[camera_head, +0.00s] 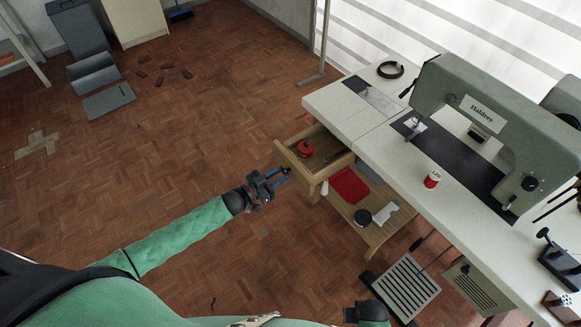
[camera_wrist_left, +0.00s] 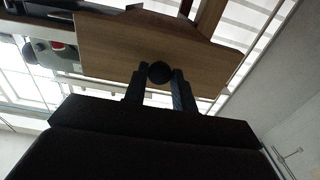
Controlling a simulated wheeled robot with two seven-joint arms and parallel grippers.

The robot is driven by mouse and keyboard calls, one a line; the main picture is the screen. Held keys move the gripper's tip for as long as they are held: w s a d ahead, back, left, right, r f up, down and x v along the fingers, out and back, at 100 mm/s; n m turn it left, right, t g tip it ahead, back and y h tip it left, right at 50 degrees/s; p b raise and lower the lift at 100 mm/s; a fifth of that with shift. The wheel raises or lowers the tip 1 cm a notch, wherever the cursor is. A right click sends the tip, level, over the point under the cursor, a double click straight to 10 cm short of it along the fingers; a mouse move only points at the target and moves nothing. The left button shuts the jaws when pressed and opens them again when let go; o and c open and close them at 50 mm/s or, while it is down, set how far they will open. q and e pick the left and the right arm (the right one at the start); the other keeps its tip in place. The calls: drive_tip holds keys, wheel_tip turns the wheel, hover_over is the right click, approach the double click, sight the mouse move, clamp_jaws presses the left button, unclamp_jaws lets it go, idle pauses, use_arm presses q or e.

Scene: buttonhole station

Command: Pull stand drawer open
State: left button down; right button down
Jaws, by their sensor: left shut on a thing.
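The stand drawer (camera_head: 312,152) is a wooden drawer under the left end of the white sewing table, and it stands pulled out with its inside showing. A red round item (camera_head: 306,148) lies in it. In the left wrist view the wooden drawer front (camera_wrist_left: 120,45) fills the upper middle, with a dark round knob (camera_wrist_left: 160,72) on it. My left gripper (camera_head: 285,173) is at the drawer front in the head view. In the left wrist view its fingers (camera_wrist_left: 160,85) are shut on the knob, one on each side. My right gripper cannot be made out clearly.
The stand's lower shelf (camera_head: 375,233) holds a red cloth (camera_head: 350,185) and a black round item (camera_head: 363,217). The white table (camera_head: 345,115) carries a large sewing machine (camera_head: 470,115) and a red spool (camera_head: 432,179). A foot pedal (camera_head: 408,284) is on the floor.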

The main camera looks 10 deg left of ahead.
use_arm(q)
drive_tip(key=shift+s+a, duration=0.5)
drive_tip(key=shift+s, duration=0.05)
use_arm(e)
drive_tip(key=shift+s+f, duration=0.15)
drive_tip(key=shift+f, duration=0.25)
use_arm(q)
drive_tip(key=c, duration=1.1)
unclamp_jaws()
drive_tip(key=shift+c, duration=0.2)
drive_tip(key=b+v, duration=0.2)
drive_tip(key=v, duration=0.5)
drive_tip(key=shift+s+a, duration=0.25)
drive_tip(key=shift+a, duration=0.05)
use_arm(e)
wheel_tip(320, 180, up, 10)
drive_tip(key=w+a, duration=0.1)
drive_tip(key=shift+w+f, duration=0.2)
drive_tip(key=shift+w, duration=0.2)
